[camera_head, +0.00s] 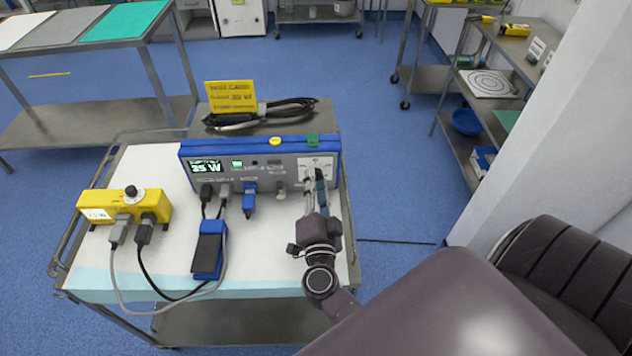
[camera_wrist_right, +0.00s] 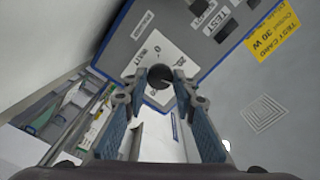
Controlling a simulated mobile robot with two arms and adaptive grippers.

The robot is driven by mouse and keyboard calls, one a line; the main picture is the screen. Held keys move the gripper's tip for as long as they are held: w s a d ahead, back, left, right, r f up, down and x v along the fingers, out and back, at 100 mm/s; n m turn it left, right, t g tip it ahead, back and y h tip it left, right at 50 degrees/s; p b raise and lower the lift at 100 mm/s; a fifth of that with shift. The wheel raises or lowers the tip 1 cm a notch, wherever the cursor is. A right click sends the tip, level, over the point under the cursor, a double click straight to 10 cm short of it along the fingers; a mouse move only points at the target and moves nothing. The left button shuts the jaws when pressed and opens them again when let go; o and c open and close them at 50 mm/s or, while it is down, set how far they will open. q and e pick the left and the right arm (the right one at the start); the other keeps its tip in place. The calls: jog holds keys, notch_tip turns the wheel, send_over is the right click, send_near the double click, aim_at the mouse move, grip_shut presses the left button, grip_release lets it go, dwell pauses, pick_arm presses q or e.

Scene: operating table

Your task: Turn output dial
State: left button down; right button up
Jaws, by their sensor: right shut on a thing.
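The blue and grey generator unit (camera_head: 262,163) stands on the cart, its front panel facing me. Its lit display (camera_head: 206,167) appears to read 35 W. The output dial is a dark round knob (camera_wrist_right: 160,76) on a white plate at the panel's right end; in the head view my gripper mostly hides it. My right gripper (camera_head: 315,178) reaches the panel there. In the right wrist view my right gripper (camera_wrist_right: 160,82) has its fingertips on either side of the dial, shut on it. My left gripper is not in view.
A yellow test card (camera_head: 230,96) stands on top near a coiled black cable (camera_head: 265,115); the wrist view shows 30 W on it. A yellow box (camera_head: 125,206), a blue pedal (camera_head: 210,250) and cables lie on the cart (camera_head: 270,270). A wall stands at right.

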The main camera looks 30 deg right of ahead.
jog(key=shift+f+m, duration=0.1)
jog(key=shift+m, duration=1.2)
jog(key=o, duration=1.2)
jog(key=shift+c, duration=0.2)
jog(key=shift+s, duration=0.1)
jog(key=v, duration=1.2)
jog(key=shift+a, duration=0.1)
